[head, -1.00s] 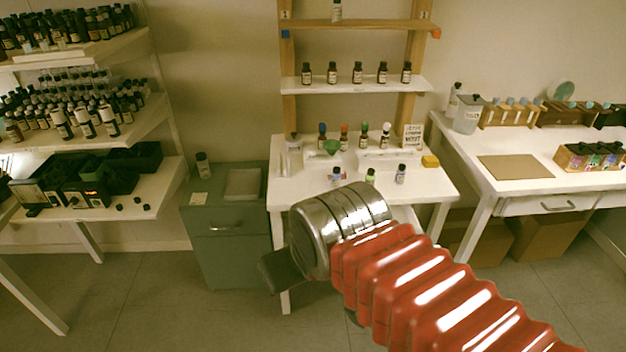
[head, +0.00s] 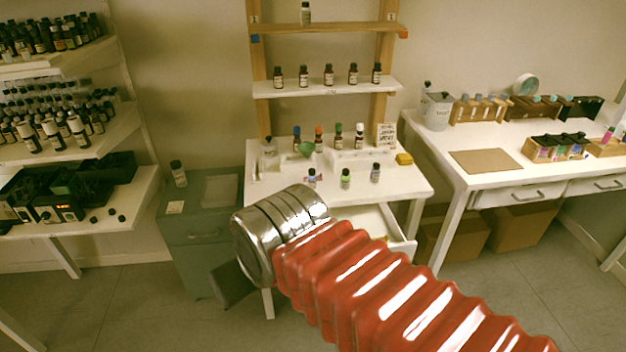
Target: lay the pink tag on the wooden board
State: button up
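A flat brown wooden board (head: 487,161) lies on the white right-hand table, with nothing on it. I cannot pick out a pink tag for certain; a small pink item (head: 607,135) stands at the far right edge of that table, but it looks more like a bottle. My gripper (head: 232,286) hangs in front of the middle table, left of and well apart from the board. Only a dark part of it shows past the silver wrist, so its opening and anything in it are hidden.
A wooden box of bottles (head: 545,150) stands right of the board. A grey-green cabinet (head: 200,250) stands left.

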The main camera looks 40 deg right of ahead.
aim_at(346, 26)
jog(key=z, duration=0.05)
jog(key=i, duration=1)
jog(key=u, duration=0.05)
